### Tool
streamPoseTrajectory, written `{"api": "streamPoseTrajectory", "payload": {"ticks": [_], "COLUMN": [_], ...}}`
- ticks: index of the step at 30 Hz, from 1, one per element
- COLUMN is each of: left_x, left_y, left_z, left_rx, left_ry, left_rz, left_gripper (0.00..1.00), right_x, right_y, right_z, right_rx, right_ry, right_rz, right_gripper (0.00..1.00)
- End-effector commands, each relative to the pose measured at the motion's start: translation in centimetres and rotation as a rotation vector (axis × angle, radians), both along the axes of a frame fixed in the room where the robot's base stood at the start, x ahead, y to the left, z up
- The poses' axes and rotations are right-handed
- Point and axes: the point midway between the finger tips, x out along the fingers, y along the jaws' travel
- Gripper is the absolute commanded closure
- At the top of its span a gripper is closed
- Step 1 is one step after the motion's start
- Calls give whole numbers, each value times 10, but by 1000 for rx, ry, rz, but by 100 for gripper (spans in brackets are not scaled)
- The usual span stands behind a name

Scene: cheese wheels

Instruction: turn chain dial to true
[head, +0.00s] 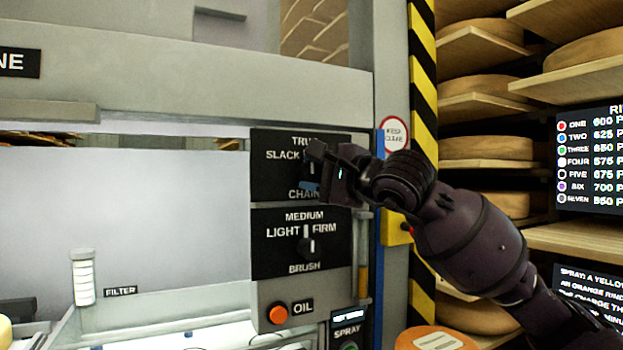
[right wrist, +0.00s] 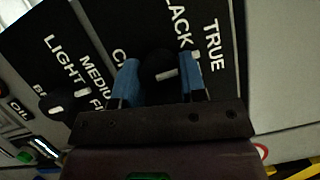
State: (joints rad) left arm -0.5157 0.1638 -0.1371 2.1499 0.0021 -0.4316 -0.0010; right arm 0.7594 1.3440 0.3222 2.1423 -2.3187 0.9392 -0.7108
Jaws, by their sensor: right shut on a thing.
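The chain dial (right wrist: 158,66) is a round black knob with a white mark on a black panel (head: 270,185). The panel is lettered TRUE at the top, SLACK at the left and CHAIN below. In the right wrist view the knob sits between the blue fingers of my right gripper (right wrist: 163,84), which is shut on it. In the head view the right gripper (head: 311,166) covers most of the dial. I cannot tell exactly where the dial's mark points. My left gripper is not in view.
Just below is the brush dial (head: 306,246), lettered LIGHT, MEDIUM and FIRM. An orange OIL button (head: 277,313) lies under it. A blue strip (head: 380,185) and a yellow-black striped post (head: 424,110) stand at the right, before shelves of cheese wheels (head: 486,148).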

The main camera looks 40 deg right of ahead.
Motion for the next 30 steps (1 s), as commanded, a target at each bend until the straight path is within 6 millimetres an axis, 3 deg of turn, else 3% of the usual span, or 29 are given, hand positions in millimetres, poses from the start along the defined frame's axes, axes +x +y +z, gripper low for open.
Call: {"api": "streamPoseTrajectory", "payload": {"ticks": [13, 14, 18, 30], "left_x": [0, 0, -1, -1], "left_y": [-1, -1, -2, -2], "left_z": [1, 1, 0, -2], "left_rx": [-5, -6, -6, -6], "left_ry": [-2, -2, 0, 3], "left_rz": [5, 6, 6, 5], "left_gripper": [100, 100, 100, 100], "right_x": [0, 0, 0, -4], "right_y": [1, 1, 0, 0], "right_z": [-1, -1, -1, 0], "right_rx": [11, 11, 10, 11], "right_ry": [0, 0, 0, -2], "right_rz": [0, 0, 0, 0], "right_gripper": [85, 60, 39, 37]}}
